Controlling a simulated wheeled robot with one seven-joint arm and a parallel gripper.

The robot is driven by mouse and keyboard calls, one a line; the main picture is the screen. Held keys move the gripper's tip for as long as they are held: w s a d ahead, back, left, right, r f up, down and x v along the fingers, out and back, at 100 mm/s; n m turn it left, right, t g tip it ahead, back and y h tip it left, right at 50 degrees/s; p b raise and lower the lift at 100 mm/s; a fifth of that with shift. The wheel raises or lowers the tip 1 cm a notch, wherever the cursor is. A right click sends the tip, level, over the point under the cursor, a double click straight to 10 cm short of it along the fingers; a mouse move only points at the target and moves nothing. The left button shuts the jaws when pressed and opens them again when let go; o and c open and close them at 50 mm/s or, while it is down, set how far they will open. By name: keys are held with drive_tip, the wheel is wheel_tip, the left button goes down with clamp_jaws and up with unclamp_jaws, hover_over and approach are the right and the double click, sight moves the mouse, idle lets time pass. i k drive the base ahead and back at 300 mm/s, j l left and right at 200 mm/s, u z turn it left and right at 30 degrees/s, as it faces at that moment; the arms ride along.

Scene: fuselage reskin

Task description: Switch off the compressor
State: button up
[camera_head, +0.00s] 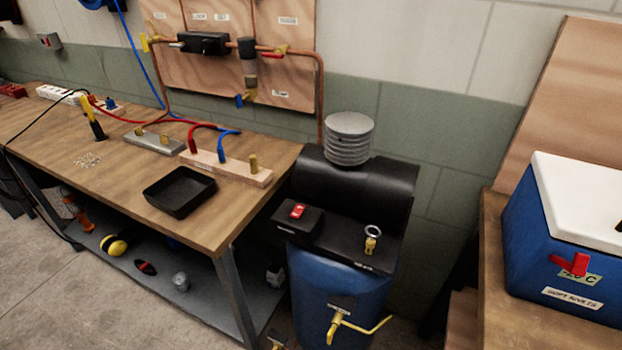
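The compressor stands between the workbench and a wooden stand. It has a blue tank (325,275), a black motor housing (375,185) and a ribbed grey cylinder (349,138) on top. A red switch (298,211) sits on a small black box (297,222) at the front left of the housing. I cannot tell the switch's position. A brass fitting with a ring (371,240) stands to its right. A yellow valve (336,325) is low on the tank front. My gripper is not in this view.
The wooden workbench (120,190) at left holds a black tray (180,191), hose manifolds and tools. A blue cooler with a white lid (545,240) stands on the wooden stand at right. Bare concrete floor (60,290) shows at lower left.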

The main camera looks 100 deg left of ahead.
sight(298, 211)
drive_tip(key=u, duration=2.2)
